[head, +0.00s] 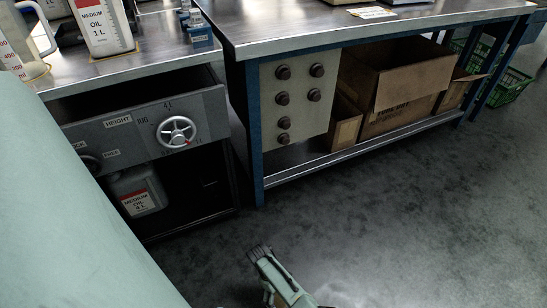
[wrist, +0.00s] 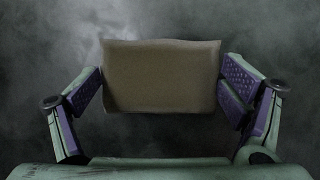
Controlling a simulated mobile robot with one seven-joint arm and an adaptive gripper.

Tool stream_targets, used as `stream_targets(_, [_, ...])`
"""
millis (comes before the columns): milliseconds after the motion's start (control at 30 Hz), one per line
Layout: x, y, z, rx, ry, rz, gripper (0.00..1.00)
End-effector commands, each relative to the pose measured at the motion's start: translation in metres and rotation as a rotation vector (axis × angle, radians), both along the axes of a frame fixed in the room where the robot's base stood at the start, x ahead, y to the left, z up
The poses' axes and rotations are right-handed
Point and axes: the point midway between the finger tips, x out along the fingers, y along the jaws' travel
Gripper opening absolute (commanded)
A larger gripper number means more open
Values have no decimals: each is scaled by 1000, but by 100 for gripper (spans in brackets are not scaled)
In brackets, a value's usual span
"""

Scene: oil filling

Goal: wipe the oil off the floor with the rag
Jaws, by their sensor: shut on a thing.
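The rag (wrist: 160,77) is a brown-beige, roughly rectangular pad in the middle of the wrist view. In the head view my gripper (head: 262,256) is low at the bottom edge, over the open floor in front of the benches. The rag cannot be made out there. The floor (head: 400,190) is dark grey and mottled. I cannot tell oil from its dark blotches and sheen, and I cannot tell whether the rag touches the floor.
A steel-topped bench (head: 300,25) has a panel of dark knobs (head: 297,100) and cardboard boxes (head: 400,85) on its lower shelf. At left stands a grey unit with a handwheel (head: 177,131) and an oil canister (head: 137,190) below. A green basket (head: 505,85) is far right.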

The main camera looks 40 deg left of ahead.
Motion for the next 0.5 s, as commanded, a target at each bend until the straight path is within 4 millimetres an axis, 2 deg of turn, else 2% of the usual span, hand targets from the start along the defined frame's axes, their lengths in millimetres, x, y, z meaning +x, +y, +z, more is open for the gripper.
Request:
stream_targets(33, [-1, -8, 6, -3, 2, -5, 69])
stream_targets(100, [0, -14, 5, -1, 1, -2, 69])
stream_targets(233, [-1, -18, 0, 0, -1, 1, 69])
stream_targets(500, [-15, 16, -7, 2, 1, 6, 69])
